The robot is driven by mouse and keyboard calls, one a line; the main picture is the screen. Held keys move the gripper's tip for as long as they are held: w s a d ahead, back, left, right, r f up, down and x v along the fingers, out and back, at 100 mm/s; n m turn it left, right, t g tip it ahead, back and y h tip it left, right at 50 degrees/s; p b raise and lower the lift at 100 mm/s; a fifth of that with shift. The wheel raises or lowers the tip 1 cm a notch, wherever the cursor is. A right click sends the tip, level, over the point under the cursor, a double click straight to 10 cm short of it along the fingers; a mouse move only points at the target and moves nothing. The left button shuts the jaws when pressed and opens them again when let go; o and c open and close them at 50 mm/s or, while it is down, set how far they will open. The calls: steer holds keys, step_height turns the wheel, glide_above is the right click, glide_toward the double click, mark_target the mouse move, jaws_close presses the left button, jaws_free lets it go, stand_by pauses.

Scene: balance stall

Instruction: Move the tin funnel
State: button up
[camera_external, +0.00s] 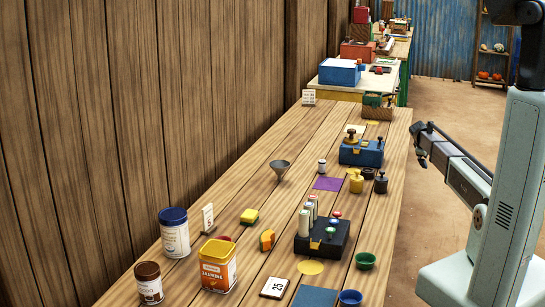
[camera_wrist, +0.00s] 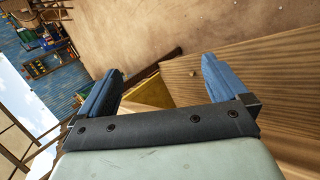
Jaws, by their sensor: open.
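The tin funnel (camera_external: 280,168) is a small grey cone with its wide mouth up. It stands on the wooden table in the external view, left of the purple square, with clear wood around it. My gripper (camera_external: 422,158) is off the right edge of the table in the external view, well to the right of the funnel and apart from it. In the wrist view my gripper (camera_wrist: 158,80) shows two blue fingers spread wide with nothing between them. The funnel does not show in the wrist view.
A purple square (camera_external: 327,184), a small white-and-dark jar (camera_external: 322,167) and yellow and black weights (camera_external: 356,184) lie right of the funnel. A blue box (camera_external: 361,154) stands behind them. A dark rack (camera_external: 322,240) and tins (camera_external: 217,268) stand nearer. A wooden wall runs along the left.

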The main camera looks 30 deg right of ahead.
steer(key=w+a+r+n+y, duration=0.2)
steer(key=w+a+r+n, duration=0.1)
steer(key=w+a+r, duration=0.8)
steer(key=w+a+r+n+y, duration=0.1)
steer(key=a+r, duration=0.2)
steer(key=a, duration=0.4)
steer(key=w+a+r+n+y, duration=0.1)
steer(key=w+a+r, duration=0.1)
steer(key=a, duration=0.5)
steer(key=w+a+r+n+g+y, duration=0.1)
steer(key=w+a+r+n, duration=0.1)
steer(key=a, duration=0.5)
steer(key=shift+v, duration=0.85)
steer(key=a+n+y, duration=0.1)
steer(key=a+n, duration=0.1)
steer(key=a, duration=1)
steer(key=n+g+y, duration=0.2)
steer(key=n, duration=0.2)
glide_above(280, 164)
step_height(280, 164, down, 3)
steer(key=shift+w, duration=0.2)
steer(key=shift+d, duration=0.1)
step_height(280, 164, down, 14)
steer(key=shift+r, duration=0.1)
